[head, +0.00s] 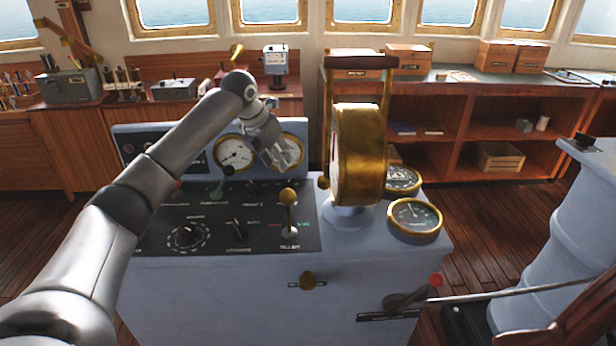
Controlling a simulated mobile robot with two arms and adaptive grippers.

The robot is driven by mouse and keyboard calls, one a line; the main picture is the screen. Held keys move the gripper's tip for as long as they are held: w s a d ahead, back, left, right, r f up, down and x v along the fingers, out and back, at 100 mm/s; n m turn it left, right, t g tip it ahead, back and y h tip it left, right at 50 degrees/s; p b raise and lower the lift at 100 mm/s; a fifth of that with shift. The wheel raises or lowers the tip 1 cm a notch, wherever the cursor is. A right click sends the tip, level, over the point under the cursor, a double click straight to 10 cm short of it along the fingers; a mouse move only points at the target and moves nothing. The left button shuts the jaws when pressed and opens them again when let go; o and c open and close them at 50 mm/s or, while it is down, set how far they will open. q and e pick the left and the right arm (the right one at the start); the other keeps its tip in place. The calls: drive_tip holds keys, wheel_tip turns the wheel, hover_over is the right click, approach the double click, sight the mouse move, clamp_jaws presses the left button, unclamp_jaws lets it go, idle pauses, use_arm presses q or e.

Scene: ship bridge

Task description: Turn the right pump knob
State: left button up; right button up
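A blue-grey console stands in front of me with a black control panel (262,226) on its sloped top. Small dark knobs sit on it: one in the upper row (253,188), one lower in the middle (238,228), and a larger dial knob (187,236) at the left. The labels are too small to read surely, so I cannot tell which is the right pump knob. My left arm reaches across the panel's left part and hides some of it. My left gripper (279,158) is above the panel's back edge, in front of a round gauge. I cannot tell its finger gap. My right gripper is out of view.
A brass-tipped lever (289,205) stands on the panel's right. A large brass telegraph (358,155) rises right of it, beside round gauges (414,217). A red-tipped lever (436,281) sticks out at the console's front right.

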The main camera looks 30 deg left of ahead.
sight(287, 184)
use_arm(q)
drive_tip(key=shift+n+g+y, duration=0.4)
drive_tip(key=shift+n, duration=0.3)
drive_tip(key=p+x, duration=0.2)
drive_tip(key=x, duration=0.7)
drive_tip(key=shift+w+a+f, duration=0.1)
drive_tip(key=shift+w+f, duration=0.1)
drive_tip(key=shift+f, duration=0.05)
drive_tip(key=shift+x, duration=0.9)
clamp_jaws()
